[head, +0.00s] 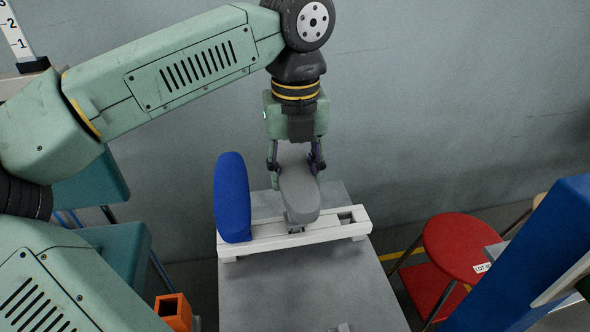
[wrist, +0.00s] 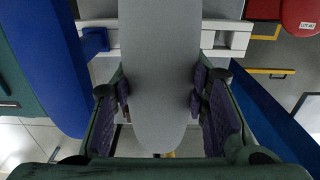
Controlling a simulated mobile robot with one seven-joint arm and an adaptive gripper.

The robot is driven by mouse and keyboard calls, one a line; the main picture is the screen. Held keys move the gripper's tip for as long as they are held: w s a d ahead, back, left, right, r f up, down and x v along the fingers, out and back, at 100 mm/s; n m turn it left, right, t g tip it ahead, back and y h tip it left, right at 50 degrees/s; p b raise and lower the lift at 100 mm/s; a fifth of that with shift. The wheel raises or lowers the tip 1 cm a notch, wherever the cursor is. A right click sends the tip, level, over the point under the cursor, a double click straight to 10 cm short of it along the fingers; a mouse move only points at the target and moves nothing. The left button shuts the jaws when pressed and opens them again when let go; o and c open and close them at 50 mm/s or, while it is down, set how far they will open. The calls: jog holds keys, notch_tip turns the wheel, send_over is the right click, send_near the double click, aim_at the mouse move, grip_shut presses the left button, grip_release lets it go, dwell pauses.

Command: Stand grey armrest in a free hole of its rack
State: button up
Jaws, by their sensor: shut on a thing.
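The grey armrest (head: 299,192) is held in my gripper (head: 296,163), which points down over the white rack (head: 285,238). The armrest's lower end is at the middle of the rack; I cannot tell whether its post is in the hole. In the wrist view the grey armrest (wrist: 160,75) lies between the purple-padded fingers of my gripper (wrist: 160,105) and hides the rack's middle. A blue armrest (head: 232,198) stands at the rack's left end. The rack's right end (head: 357,219) shows an empty hole. The rack also shows in the wrist view (wrist: 228,41).
The rack stands on a grey table (head: 300,290) with bare room in front. A red stool (head: 461,248) is to the right, near a blue post (head: 530,255). A grey wall (head: 440,110) is behind.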

jog(key=shift+f+b, duration=0.65)
jog(key=shift+f, duration=0.2)
jog(key=o, duration=1.2)
jog(key=shift+c, duration=0.2)
notch_tip(320, 180, up, 12)
jog(key=shift+r, duration=0.1)
